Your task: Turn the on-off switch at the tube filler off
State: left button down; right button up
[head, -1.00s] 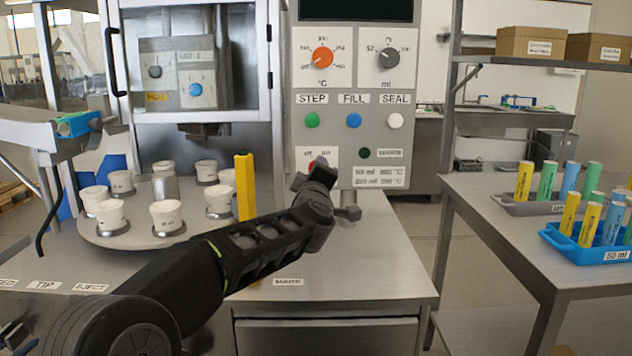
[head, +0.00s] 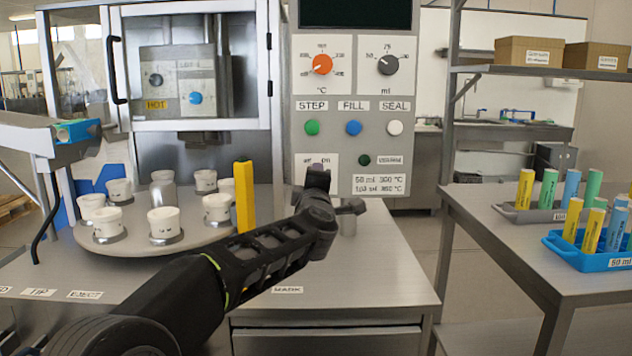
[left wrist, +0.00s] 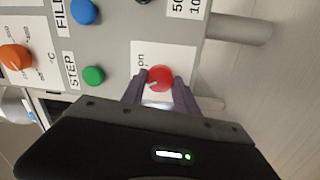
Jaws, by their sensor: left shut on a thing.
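The on-off switch is a round red knob (left wrist: 160,77) on a white plate marked "on" in the left wrist view. In the head view its off/on plate (head: 311,158) shows at the lower left of the grey control panel (head: 340,146), and the knob is hidden behind my gripper. My left gripper (left wrist: 160,84) is shut on the knob, with one dark finger on each side of it. In the head view the left gripper (head: 322,184) is at the panel's lower edge. My right gripper is in neither view.
Green (head: 312,127), blue (head: 354,127) and white (head: 394,127) buttons and two dials lie above the switch. The steel table (head: 380,262) right of the arm is clear.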

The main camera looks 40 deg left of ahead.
pick_arm(q)
jog(key=c, duration=0.9)
grip_release()
jog(key=shift+c, duration=0.2)
jog(key=v, duration=0.7)
jog(key=shift+s+d, duration=0.25)
jog(key=shift+s, duration=0.1)
